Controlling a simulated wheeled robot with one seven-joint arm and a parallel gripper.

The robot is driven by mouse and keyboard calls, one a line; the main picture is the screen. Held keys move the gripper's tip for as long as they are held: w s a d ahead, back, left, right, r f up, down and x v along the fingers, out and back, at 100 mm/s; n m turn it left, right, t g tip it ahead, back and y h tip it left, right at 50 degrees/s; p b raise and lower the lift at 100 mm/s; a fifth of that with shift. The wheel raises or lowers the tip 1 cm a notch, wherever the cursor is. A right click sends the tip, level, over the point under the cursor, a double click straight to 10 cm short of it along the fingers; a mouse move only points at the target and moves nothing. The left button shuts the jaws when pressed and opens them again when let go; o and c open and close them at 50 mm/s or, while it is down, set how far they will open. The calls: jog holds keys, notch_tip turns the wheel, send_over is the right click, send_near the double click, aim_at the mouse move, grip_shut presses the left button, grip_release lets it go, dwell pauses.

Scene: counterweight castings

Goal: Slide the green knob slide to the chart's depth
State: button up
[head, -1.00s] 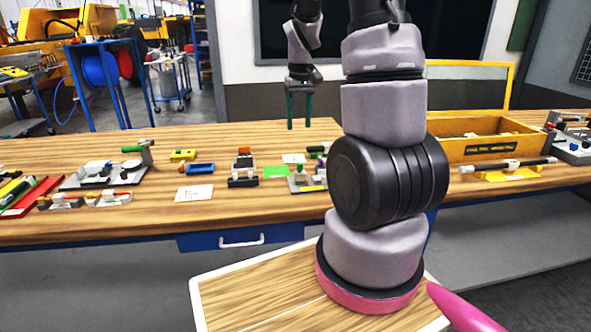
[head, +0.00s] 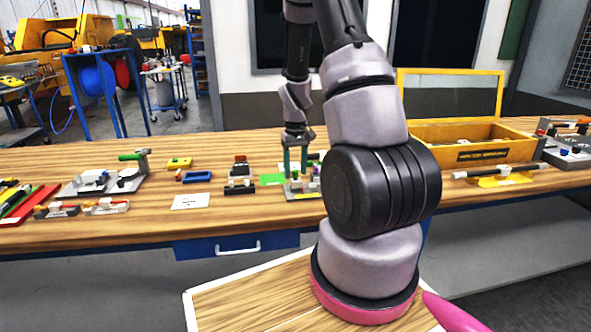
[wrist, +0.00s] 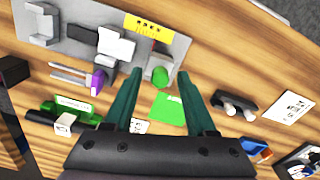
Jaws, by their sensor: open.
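In the wrist view the green knob (wrist: 160,75) sits on a grey fixture plate (wrist: 182,48), near one end of it. My gripper (wrist: 160,72) is open above the plate, its two green fingertips on either side of the knob in the picture; whether they are level with it I cannot tell. A purple knob (wrist: 97,80) with rods is to the left. In the head view my gripper (head: 295,172) points down over the fixture (head: 304,193), whose knobs are partly hidden. A white printed card (head: 191,202), perhaps the chart, lies left; its print is unreadable.
A green card (wrist: 168,108) lies beside the plate. A black block with grey pegs (wrist: 236,104) stands to the right in the wrist view. A yellow bin (head: 470,140) is at the right of the bench, and another fixture (head: 105,180) at the left.

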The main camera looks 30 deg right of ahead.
jog(key=shift+f, duration=0.1)
grip_shut()
dwell(1.4)
